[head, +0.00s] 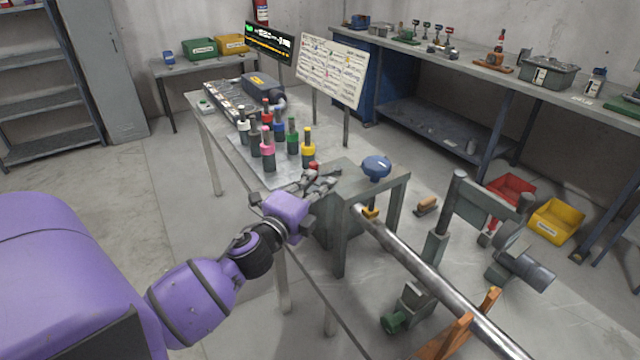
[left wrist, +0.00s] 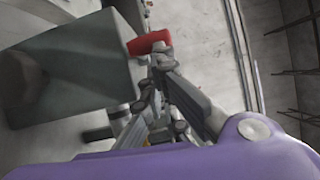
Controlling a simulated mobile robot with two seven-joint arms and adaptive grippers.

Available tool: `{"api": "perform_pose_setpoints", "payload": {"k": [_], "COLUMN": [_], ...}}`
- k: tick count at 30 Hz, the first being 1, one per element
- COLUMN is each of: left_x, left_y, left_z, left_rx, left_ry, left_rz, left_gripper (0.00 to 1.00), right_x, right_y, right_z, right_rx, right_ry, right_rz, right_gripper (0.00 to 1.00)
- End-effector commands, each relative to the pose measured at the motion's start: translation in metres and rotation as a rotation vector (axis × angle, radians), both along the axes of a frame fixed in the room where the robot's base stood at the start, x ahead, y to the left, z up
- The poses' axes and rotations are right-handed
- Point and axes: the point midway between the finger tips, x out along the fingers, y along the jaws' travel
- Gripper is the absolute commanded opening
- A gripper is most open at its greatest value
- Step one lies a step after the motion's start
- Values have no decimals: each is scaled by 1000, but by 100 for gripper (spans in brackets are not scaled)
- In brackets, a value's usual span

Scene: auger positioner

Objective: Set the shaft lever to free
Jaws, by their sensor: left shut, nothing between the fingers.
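A red handle (head: 314,165), which looks like the shaft lever, shows at the left side of the grey gearbox-like housing (head: 345,190). In the left wrist view the red handle (left wrist: 148,42) is at the corner of the grey housing (left wrist: 70,70). My left gripper (head: 325,180) is shut and empty, close to the red handle. In the left wrist view its fingertips (left wrist: 157,62) are just below the red handle; I cannot tell whether they touch it. A long metal shaft (head: 430,275) runs from the housing toward the lower right. My right gripper is not in view.
Several colour-ringed posts (head: 267,140) stand on the bench behind my left gripper. An orange support (head: 460,335) cradles the shaft. Red (head: 511,190) and yellow (head: 557,221) bins stand to the right.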

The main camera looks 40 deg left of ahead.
Motion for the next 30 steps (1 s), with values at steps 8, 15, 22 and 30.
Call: {"api": "perform_pose_setpoints", "payload": {"k": [8,15,22,30], "left_x": [-1,2,7,17], "left_y": [11,30,48,65], "left_z": [-1,-5,-8,-8], "left_rx": [5,8,4,2], "left_ry": [4,8,9,7], "left_rz": [-93,-271,-468,-669], "left_gripper": [0,0,0,0], "right_x": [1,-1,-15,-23], "right_y": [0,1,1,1], "right_z": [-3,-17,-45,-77], "right_rx": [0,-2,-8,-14], "right_ry": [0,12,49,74], "right_rz": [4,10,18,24], "right_gripper": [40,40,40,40]}}
